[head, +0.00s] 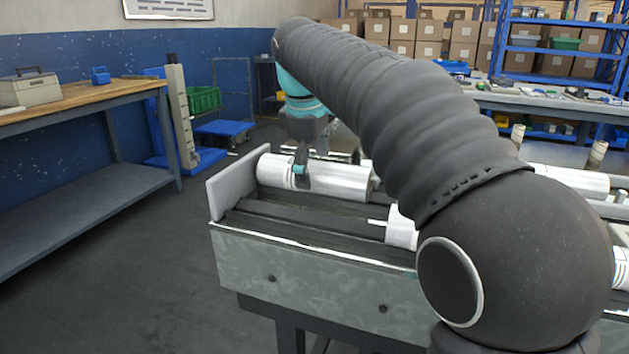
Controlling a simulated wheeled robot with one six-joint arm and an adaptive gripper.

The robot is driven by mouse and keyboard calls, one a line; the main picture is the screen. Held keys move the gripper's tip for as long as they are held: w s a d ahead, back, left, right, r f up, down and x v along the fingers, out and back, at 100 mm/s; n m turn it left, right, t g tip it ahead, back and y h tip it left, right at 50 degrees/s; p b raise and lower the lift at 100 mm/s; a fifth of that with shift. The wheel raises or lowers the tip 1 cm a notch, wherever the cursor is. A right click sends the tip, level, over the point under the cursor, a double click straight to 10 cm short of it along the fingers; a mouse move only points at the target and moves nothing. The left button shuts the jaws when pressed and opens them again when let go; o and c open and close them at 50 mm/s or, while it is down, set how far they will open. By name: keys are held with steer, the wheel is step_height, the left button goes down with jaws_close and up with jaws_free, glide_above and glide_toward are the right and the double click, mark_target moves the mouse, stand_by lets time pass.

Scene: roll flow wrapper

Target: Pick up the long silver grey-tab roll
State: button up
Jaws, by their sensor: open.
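A long silver-white roll (338,181) lies on its side at the far left of the metal machine bed (300,262), with dark bands near its left end. My gripper (300,172) is open at this roll, towards its left end, with one dark finger and a teal pad in front of it. The other finger is hidden, and I cannot tell whether the pads touch the roll. A second white roll (398,232) with a pale tab lies nearer, mostly hidden behind my arm. I cannot make out a grey tab on the far roll.
An upright end plate (238,184) closes the bed's left end. More white rolls (572,179) lie to the right beyond my arm. A wooden workbench (75,104) stands at the left, with blue shelving and boxes behind. The floor between bench and bed is clear.

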steer(key=shift+x, duration=1.1)
jaws_close()
steer(key=shift+r, duration=0.1)
